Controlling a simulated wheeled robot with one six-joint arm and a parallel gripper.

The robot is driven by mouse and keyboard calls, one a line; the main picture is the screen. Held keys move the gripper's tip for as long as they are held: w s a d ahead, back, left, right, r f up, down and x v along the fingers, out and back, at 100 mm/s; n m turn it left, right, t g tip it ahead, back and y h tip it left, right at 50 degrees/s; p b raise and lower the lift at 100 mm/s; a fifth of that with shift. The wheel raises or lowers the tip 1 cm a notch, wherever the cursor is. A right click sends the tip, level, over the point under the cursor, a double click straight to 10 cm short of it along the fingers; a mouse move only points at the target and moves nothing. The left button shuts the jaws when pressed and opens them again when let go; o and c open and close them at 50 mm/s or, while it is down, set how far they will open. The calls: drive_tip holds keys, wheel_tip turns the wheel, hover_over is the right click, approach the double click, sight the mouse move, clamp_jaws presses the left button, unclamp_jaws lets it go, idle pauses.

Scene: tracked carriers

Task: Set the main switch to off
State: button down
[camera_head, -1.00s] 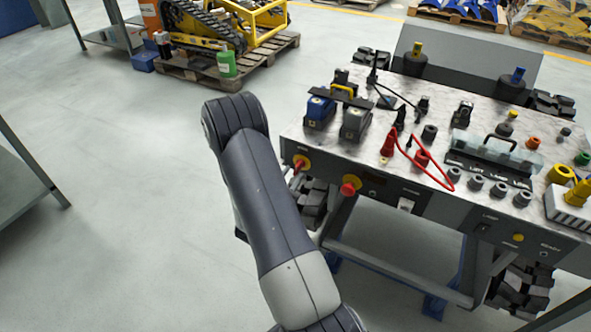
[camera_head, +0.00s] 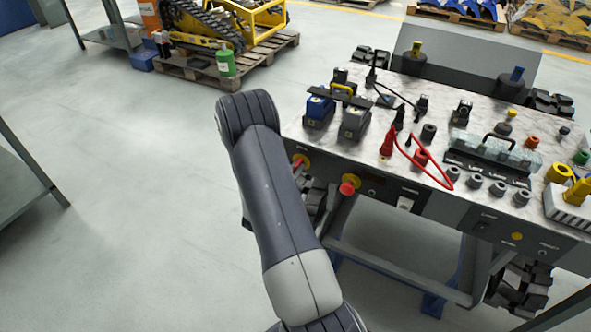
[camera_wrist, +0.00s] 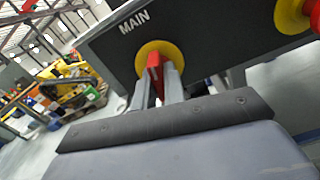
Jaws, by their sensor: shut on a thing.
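The main switch is a red handle (camera_wrist: 155,75) on a round yellow plate (camera_wrist: 171,52), under the word MAIN on the dark front panel (camera_wrist: 110,48). In the head view the main switch (camera_head: 299,161) shows at the left end of the panel, partly behind my arm. In the wrist view my gripper (camera_wrist: 157,88) is shut on the red handle, with one grey finger on each side of it. The handle looks close to upright in the tilted wrist picture. My gripper is hidden behind my arm in the head view.
A second red knob on a yellow plate (camera_head: 348,186) sits just right of the main switch; it also shows in the wrist view (camera_wrist: 296,14). The carrier's top (camera_head: 470,120) holds batteries, a red cable and several plugs. Open floor (camera_head: 120,200) lies to the left.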

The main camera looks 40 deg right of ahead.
drive_tip(key=shift+f+n+b, duration=0.1)
drive_tip(key=shift+n+b, duration=0.4)
drive_tip(key=shift+n, duration=0.7)
drive_tip(key=c, duration=1.5)
unclamp_jaws()
drive_tip(key=v, duration=1)
drive_tip(key=shift+s+a+b, duration=0.2)
drive_tip(key=shift+a+b, duration=0.15)
